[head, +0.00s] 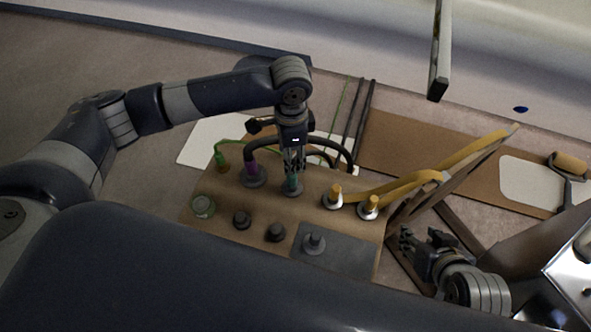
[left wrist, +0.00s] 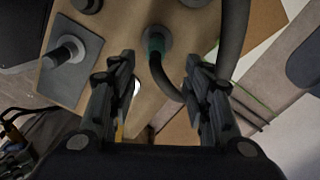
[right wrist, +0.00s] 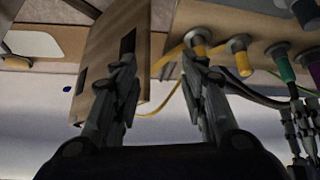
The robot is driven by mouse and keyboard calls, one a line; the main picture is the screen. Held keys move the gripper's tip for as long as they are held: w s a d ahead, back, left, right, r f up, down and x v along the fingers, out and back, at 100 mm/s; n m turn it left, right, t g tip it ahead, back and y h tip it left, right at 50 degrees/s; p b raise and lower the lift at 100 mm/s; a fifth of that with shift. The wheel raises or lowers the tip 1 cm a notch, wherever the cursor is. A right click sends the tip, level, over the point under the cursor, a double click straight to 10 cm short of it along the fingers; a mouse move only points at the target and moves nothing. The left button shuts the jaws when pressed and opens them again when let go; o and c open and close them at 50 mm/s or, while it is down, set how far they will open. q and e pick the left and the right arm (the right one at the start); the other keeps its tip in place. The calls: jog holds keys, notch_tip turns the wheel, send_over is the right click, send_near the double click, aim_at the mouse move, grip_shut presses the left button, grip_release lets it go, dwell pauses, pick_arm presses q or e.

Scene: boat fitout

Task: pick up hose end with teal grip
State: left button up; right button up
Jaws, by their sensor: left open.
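The hose end with teal grip (head: 292,184) stands upright in a grey round fitting on the tan panel, with a dark hose looping off it. In the left wrist view the teal grip (left wrist: 155,43) shows ahead of the fingers, in the space between them. My left gripper (head: 295,163) points down just above it, open and empty. In the right wrist view the teal grip (right wrist: 286,68) is at the right. My right gripper (head: 424,250) is off to the right of the panel; its fingers (right wrist: 162,92) are apart with nothing between them.
A hose end with purple grip (head: 253,172) stands close left of the teal one. Two yellow hose ends (head: 370,204) sit to the right. Dark caps (head: 275,232) and a grey plate (head: 335,255) lie on the panel's near side. A roller (head: 570,165) lies far right.

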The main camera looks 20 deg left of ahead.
aim_at(292, 177)
pick_arm(q)
jog(key=f, duration=0.2)
jog(key=f+b, duration=0.1)
jog(key=f, duration=0.1)
jog(key=shift+s+f+b, duration=0.2)
jog(key=shift+f+b, duration=0.1)
jog(key=shift+f, duration=0.4)
notch_tip(292, 177, down, 2)
jog(key=shift+s+d+f+b, duration=0.1)
jog(key=shift+b, duration=0.7)
notch_tip(292, 177, down, 2)
jog(key=shift+f+b, duration=0.25)
jog(key=shift+b, duration=0.35)
pick_arm(e)
jog(key=w+a+r+t+y, duration=0.2)
jog(key=w+r+t, duration=0.3)
jog(key=r, duration=0.4)
jog(key=w+a+r+t+y, duration=0.1)
jog(key=w+a+r+t, duration=0.2)
jog(key=w+r+t, duration=0.2)
notch_tip(292, 177, up, 4)
jog(key=shift+w+a+r+n+t+y, duration=0.2)
jog(key=shift+w+n+t+y, duration=0.15)
jog(key=shift+t, duration=0.75)
pick_arm(q)
jog(key=shift+c, duration=0.2)
pick_arm(e)
jog(key=shift+s, duration=0.1)
pick_arm(q)
grip_shut()
